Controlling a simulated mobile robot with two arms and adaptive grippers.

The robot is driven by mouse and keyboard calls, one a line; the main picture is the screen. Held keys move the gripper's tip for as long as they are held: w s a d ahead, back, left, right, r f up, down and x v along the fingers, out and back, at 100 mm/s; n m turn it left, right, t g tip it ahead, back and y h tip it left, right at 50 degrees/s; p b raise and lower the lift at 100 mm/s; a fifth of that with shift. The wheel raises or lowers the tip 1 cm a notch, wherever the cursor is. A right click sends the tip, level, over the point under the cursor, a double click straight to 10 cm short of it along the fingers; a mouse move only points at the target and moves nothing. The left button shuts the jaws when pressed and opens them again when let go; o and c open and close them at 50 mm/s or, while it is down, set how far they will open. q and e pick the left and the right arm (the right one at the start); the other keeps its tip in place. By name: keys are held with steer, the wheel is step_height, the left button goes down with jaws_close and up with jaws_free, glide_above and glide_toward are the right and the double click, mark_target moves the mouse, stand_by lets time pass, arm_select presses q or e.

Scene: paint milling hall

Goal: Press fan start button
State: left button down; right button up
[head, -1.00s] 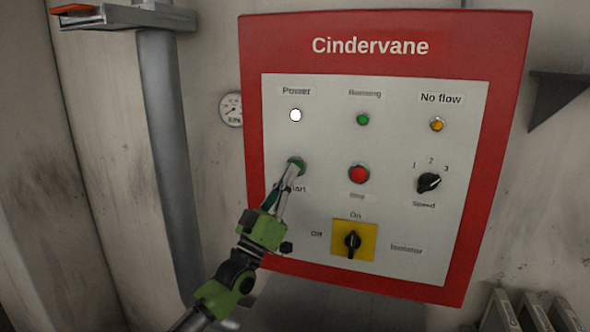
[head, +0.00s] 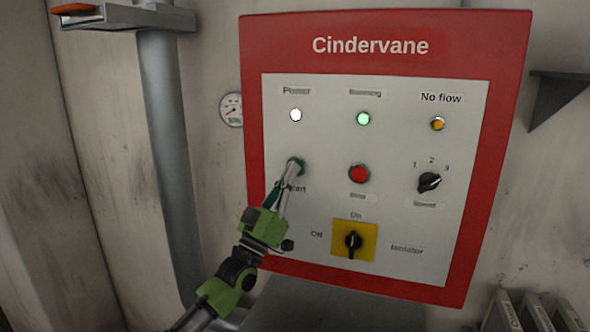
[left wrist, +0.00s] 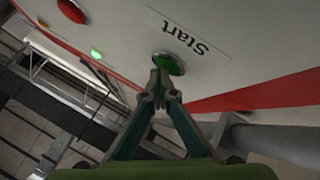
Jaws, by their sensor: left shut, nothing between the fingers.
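The red-framed Cindervane panel (head: 384,30) fills the middle of the head view. Its green start button (head: 299,164) is partly hidden behind the fingertips of my left gripper (head: 294,168). In the left wrist view the green start button (left wrist: 169,63) sits by the "Start" label, and the shut, empty fingertips of my left gripper (left wrist: 160,68) are at its edge, seemingly touching it. The green running lamp (head: 363,119) is brightly lit. The white power lamp (head: 296,115) is lit. My right gripper is not in view.
The red stop button (head: 359,173) is right of the start button. The black speed knob (head: 429,182) and the isolator switch (head: 353,241) on its yellow plate are nearby. The amber no flow lamp (head: 437,124) is at upper right. A gauge (head: 231,110) is left of the panel.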

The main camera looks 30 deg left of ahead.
arm_select(q)
steer(key=shift+s+d, duration=0.1)
steer(key=shift+s, duration=0.05)
steer(key=shift+s+d+p, duration=0.15)
steer(key=shift+s+p, duration=0.35)
steer(key=shift+s, duration=0.2)
steer(key=shift+y, duration=0.3)
steer(key=s+p, duration=0.1)
steer(key=s, duration=0.1)
steer(key=s+d+p, duration=0.1)
steer(key=s, duration=0.1)
steer(key=shift+s, duration=0.4)
stand_by(0.5)
